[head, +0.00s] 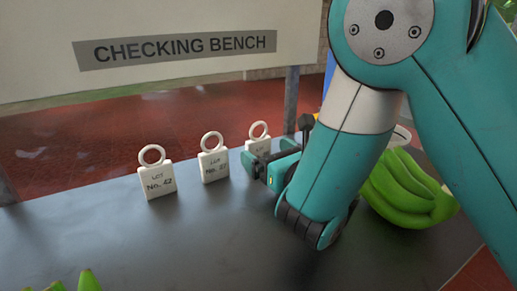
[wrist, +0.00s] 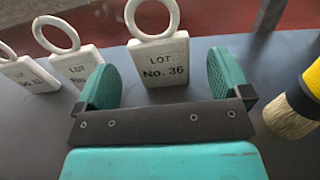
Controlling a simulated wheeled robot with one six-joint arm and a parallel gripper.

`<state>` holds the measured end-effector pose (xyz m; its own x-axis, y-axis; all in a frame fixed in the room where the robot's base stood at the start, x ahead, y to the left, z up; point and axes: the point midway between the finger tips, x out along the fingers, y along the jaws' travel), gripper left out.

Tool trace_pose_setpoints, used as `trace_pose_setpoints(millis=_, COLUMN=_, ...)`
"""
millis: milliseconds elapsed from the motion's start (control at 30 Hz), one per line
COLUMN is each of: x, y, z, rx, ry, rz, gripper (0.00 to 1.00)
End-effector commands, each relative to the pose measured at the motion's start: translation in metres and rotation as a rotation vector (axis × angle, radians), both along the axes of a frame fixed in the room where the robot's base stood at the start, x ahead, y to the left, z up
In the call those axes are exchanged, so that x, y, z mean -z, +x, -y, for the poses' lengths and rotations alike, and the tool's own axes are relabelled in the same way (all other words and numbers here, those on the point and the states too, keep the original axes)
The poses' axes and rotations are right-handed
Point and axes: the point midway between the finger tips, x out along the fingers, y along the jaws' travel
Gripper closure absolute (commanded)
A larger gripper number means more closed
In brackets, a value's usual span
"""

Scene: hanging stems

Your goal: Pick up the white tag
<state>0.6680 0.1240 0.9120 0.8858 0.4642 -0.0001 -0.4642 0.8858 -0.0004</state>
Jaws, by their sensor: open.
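Three white tags with ring tops stand upright in a row on the dark bench. The left one, No. 42 (head: 157,180), and the middle one (head: 214,165) are clear in the head view. The right one (head: 259,146) is partly hidden by my gripper (head: 268,172). In the wrist view, a tag reading No. 36 (wrist: 159,62) shows between the two teal fingers of my open gripper (wrist: 160,78), with a gap on each side. How deep it sits between them I cannot tell. The other two tags (wrist: 78,66) (wrist: 28,75) stand to the left.
A brush (wrist: 292,118) with pale bristles and a yellow and black body is close to the right finger. Green bananas (head: 405,195) lie right of my arm. The bench front (head: 150,245) is mostly clear.

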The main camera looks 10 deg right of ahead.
Motion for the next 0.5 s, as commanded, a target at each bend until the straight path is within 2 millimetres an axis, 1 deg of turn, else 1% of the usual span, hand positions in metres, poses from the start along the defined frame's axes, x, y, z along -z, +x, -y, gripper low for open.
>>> trace_pose_setpoints(millis=167, x=-0.005, y=0.01, z=-0.005, rx=0.0, ry=0.0, rz=-0.001, gripper=0.04)
trace_pose_setpoints(millis=267, x=-0.007, y=0.021, z=-0.011, rx=0.0, ry=-0.001, rz=-0.002, gripper=0.04)
trace_pose_setpoints(millis=500, x=-0.006, y=0.043, z=-0.022, rx=0.001, ry=0.0, rz=-0.001, gripper=0.04)
